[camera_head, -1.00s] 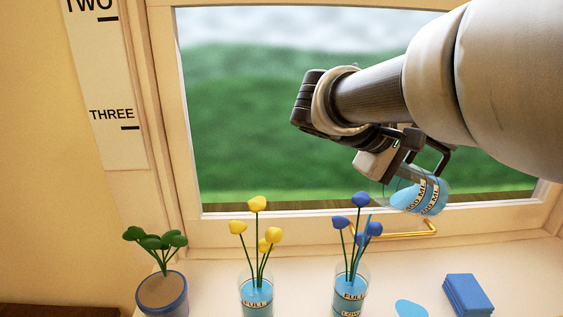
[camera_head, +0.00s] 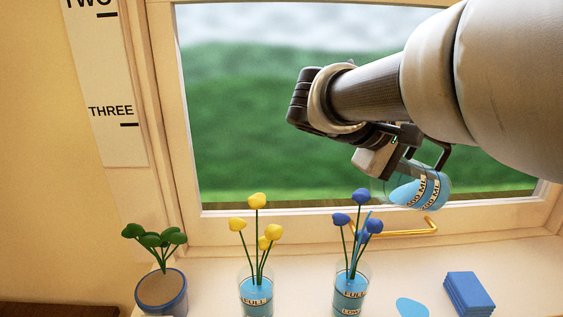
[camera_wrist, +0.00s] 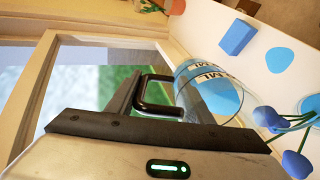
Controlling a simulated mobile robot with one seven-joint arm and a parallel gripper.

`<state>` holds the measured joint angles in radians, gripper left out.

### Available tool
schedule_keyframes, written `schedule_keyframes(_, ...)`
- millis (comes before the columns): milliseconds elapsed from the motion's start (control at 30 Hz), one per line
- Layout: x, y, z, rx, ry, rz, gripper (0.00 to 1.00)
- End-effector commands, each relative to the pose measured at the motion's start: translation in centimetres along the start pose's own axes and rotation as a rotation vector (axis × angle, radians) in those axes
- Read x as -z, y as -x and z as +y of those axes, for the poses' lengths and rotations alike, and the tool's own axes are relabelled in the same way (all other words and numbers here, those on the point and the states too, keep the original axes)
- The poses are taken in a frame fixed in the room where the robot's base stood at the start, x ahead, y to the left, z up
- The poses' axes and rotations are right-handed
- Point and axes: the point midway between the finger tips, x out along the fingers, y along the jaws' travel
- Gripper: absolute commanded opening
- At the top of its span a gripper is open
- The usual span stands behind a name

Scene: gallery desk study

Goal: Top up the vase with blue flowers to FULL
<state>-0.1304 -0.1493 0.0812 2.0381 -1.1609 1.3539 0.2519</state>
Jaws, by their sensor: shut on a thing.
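My gripper (camera_head: 405,155) is shut on a clear measuring jug (camera_head: 432,192) with ML marks and blue water inside. The jug is tilted, its mouth toward the left, above and to the right of the vase with blue flowers (camera_head: 365,280). It also shows in the wrist view (camera_wrist: 215,95). A pale blue streak (camera_head: 367,222) runs down among the blue flowers' stems, apparently water. The vase stands upright with FULL and LOW bands and holds blue water. Its exact level against the FULL line is hard to tell.
A vase with yellow flowers (camera_head: 256,290) stands to the left, and a potted plant (camera_head: 161,290) farther left. A light blue flat patch (camera_head: 411,307) and a blue stack (camera_head: 468,292) lie to the right. The window with its brass handle (camera_head: 405,234) is behind.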

Motion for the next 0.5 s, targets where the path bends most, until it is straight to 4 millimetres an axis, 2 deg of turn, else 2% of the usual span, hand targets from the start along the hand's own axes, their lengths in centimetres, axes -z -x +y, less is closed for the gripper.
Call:
schedule_keyframes(400, 0.0, 0.02, 0.14, 0.001, -0.002, 0.001, 0.02)
schedule_keyframes(500, -0.1, -0.64, 0.18, 0.073, -0.003, -0.004, 0.02)
